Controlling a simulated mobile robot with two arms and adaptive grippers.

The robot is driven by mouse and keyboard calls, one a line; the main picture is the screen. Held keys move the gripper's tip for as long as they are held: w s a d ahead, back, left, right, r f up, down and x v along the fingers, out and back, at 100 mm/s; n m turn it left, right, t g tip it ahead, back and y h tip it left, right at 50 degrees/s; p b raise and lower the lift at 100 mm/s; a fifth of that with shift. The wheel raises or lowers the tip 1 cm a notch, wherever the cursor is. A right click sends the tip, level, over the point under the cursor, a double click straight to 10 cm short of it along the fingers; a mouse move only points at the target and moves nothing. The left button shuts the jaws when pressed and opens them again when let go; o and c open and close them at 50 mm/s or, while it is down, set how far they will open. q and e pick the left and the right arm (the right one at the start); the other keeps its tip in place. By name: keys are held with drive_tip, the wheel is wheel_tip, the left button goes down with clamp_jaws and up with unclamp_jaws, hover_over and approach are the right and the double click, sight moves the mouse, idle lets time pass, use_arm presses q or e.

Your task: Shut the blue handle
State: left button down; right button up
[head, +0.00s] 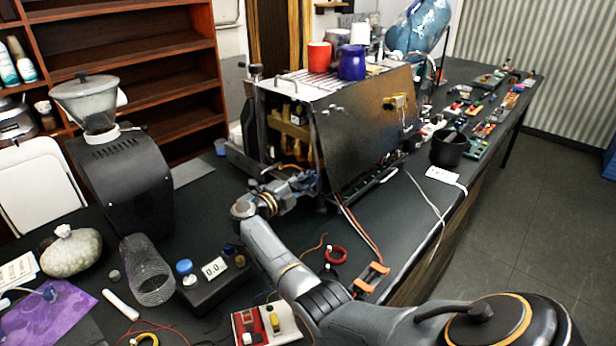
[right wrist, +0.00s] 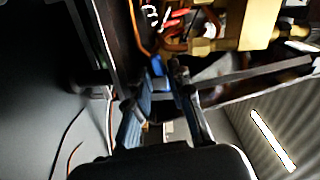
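The blue handle (right wrist: 157,66) shows as a small blue piece just past my right fingertips in the right wrist view, below brass parts. My right gripper (right wrist: 162,84) reaches in close to it, with its two fingers a narrow gap apart. Whether the fingers touch or grip the handle is unclear. In the head view the right gripper (head: 304,183) is at the lower open side of the brewer (head: 365,125), and the handle is hidden there. The left gripper is not in view.
A red cup (head: 319,56) and a blue cup (head: 352,63) stand on the brewer. A black grinder (head: 125,185), a scale (head: 213,283) and a wire-mesh cylinder (head: 150,272) stand to the left. A black pot (head: 450,149) and loose electronics lie to the right. Cables run near my arm.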

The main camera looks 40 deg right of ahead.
drive_tip(key=shift+d, duration=0.15)
drive_tip(key=shift+c, duration=0.2)
clamp_jaws()
drive_tip(key=m+b, duration=0.1)
drive_tip(key=b, duration=0.1)
drive_tip(key=shift+f+b, duration=0.35)
drive_tip(key=shift+r+m+b, duration=0.1)
drive_tip(key=shift+m+b, duration=0.3)
drive_tip(key=shift+r+m, duration=0.2)
drive_tip(key=shift+m, duration=0.1)
